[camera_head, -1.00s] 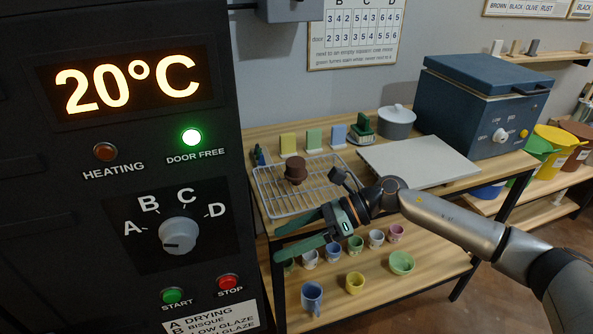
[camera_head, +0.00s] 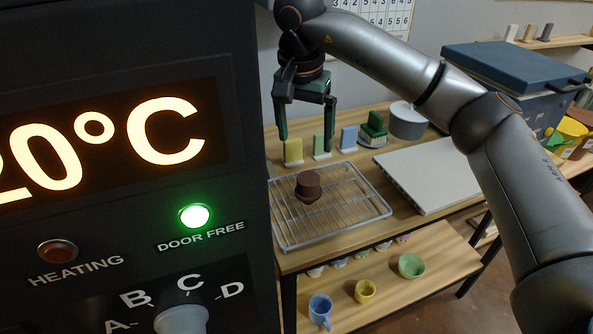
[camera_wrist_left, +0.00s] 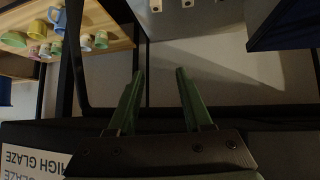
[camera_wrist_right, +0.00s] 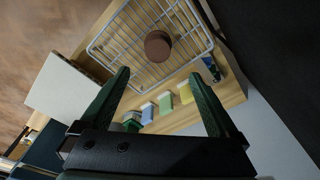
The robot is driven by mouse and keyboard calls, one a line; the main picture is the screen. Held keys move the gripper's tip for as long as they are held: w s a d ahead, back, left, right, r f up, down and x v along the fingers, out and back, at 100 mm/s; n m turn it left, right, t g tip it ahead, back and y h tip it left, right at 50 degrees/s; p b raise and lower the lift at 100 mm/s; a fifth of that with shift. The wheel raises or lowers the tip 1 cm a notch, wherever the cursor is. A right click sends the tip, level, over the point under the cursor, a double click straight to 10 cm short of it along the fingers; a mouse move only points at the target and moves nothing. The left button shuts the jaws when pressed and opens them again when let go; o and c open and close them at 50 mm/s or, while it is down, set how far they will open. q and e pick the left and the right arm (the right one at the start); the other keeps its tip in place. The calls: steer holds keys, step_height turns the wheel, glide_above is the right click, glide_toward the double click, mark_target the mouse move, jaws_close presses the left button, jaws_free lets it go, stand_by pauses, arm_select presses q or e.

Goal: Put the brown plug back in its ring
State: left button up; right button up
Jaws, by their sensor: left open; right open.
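A brown round piece (camera_head: 308,185), a short cylinder above a wider or second lower part, stands on the wire rack (camera_head: 352,222). It also shows in the right wrist view (camera_wrist_right: 158,45). I cannot tell whether its lower part is a separate ring; no other ring is clear. My right gripper (camera_head: 305,143) is open and empty, pointing down behind and above the brown piece, near the tiles. In the right wrist view, the brown piece lies beyond the gap between its fingertips (camera_wrist_right: 160,75). My left gripper (camera_wrist_left: 160,72) is open and empty, outside the head view.
A dark panel (camera_head: 120,235) fills the left side. Yellow (camera_head: 293,151), green and blue tiles stand behind the rack. A grey pot (camera_head: 408,122), a pale board (camera_head: 425,172) and a blue box (camera_head: 510,85) are farther right. Cups stand on the lower shelf (camera_head: 400,280).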

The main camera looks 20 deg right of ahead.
glide_above(309, 177)
steer(key=a, duration=0.1)
step_height(309, 177, down, 7)
steer(key=shift+s+r, duration=0.1)
steer(key=shift+r, duration=0.1)
steer(key=f, duration=0.2)
steer(key=d+f, duration=0.1)
steer(key=f, duration=0.1)
steer(key=shift+f, duration=0.8)
arm_select(q)
steer(key=shift+s+f, duration=0.2)
steer(key=shift+s, duration=0.25)
arm_select(e)
jaws_close()
steer(key=shift+r, duration=0.15)
